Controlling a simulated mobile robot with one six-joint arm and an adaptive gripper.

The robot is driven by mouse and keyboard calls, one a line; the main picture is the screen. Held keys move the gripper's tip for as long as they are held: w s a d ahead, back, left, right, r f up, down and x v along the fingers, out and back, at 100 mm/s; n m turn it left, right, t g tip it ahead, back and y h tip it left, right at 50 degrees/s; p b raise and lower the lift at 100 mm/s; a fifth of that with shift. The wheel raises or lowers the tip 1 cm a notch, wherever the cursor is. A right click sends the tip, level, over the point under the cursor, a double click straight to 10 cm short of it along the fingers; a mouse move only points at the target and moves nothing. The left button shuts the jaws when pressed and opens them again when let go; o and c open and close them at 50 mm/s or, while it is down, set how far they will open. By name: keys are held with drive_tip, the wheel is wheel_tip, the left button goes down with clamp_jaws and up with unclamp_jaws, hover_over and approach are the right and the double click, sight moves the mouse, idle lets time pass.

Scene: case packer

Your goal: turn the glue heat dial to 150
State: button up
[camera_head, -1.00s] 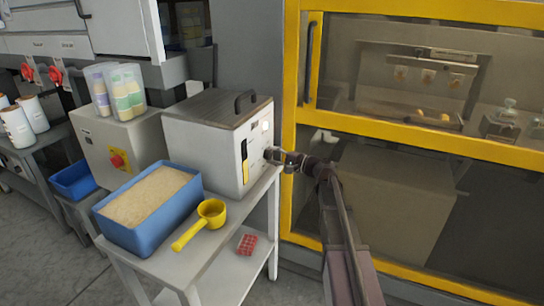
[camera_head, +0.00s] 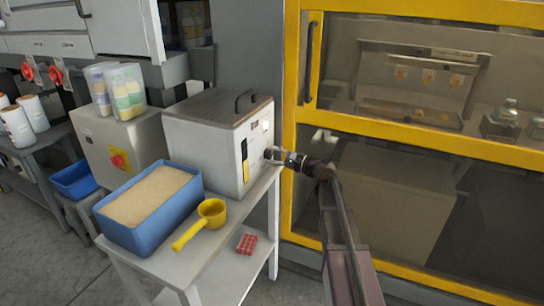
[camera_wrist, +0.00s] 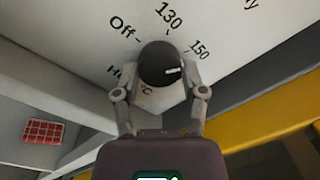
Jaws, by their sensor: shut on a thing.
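The glue heat dial (camera_wrist: 160,58) is a round black knob on the white front of the glue unit (camera_head: 210,150). In the wrist view, labels Off, 130 and 150 (camera_wrist: 200,48) curve around its upper side. My gripper (camera_wrist: 160,92) is shut on the dial, one finger on each side. In the head view my gripper (camera_head: 275,155) reaches the unit's front from the right and hides the dial.
A blue bin of pellets (camera_head: 150,245) and a yellow scoop (camera_head: 211,212) sit on the white cart (camera_head: 225,245). A red item (camera_head: 247,244) lies on its lower shelf. The yellow-framed machine guard (camera_head: 420,145) stands close to the right of my arm.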

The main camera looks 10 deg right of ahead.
drive_tip(key=shift+w+d, duration=0.1)
drive_tip(key=shift+w, duration=0.05)
drive_tip(key=o, duration=1.1)
drive_tip(key=shift+o, duration=0.2)
drive_tip(key=shift+s, duration=0.2)
